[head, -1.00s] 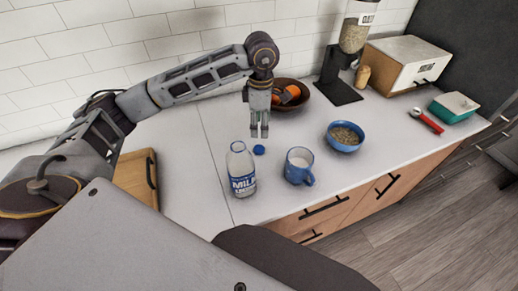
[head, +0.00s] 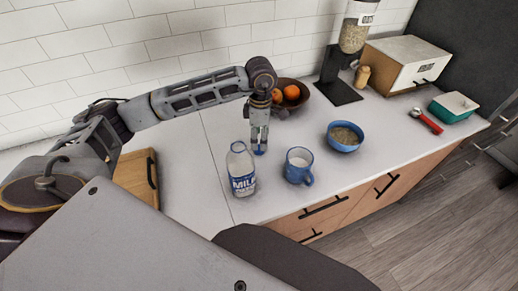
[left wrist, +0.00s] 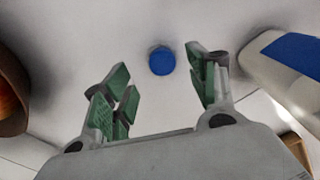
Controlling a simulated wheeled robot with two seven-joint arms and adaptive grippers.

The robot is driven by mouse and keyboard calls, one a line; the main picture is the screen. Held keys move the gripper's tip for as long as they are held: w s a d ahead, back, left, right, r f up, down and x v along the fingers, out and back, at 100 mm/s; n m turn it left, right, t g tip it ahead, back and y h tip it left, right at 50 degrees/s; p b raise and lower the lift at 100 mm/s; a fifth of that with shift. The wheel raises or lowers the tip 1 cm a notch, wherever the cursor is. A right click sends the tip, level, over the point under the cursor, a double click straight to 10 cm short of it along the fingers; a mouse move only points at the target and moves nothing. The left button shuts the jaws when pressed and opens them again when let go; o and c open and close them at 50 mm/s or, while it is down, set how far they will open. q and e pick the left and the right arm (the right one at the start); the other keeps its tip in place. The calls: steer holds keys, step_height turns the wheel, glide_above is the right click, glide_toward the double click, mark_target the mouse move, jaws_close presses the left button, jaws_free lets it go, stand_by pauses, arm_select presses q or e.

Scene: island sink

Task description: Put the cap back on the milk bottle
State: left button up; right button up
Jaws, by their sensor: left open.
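The milk bottle (head: 241,170) stands upright and uncapped on the white counter, with a blue and white label. Part of it shows at the right of the left wrist view (left wrist: 285,70). The blue cap (head: 259,151) lies on the counter just right of the bottle. It also shows in the left wrist view (left wrist: 161,61), ahead of and between the fingers. My left gripper (head: 259,146) points down over the cap, open and empty; its green-padded fingers (left wrist: 160,88) are apart. My right gripper is not in view.
A blue mug (head: 299,167) with white liquid stands right of the bottle. A blue bowl (head: 344,137) is farther right. A brown fruit bowl (head: 307,104) with oranges sits behind the gripper. A wooden board (head: 135,175) lies at the left.

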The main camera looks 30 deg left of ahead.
mark_target(259, 148)
arm_select(q)
steer(key=shift+s+a+f+p, duration=0.15)
steer(key=shift+f+p, duration=0.3)
steer(key=shift+f, duration=1.9)
steer(key=shift+c, duration=0.2)
steer(key=c, duration=0.7)
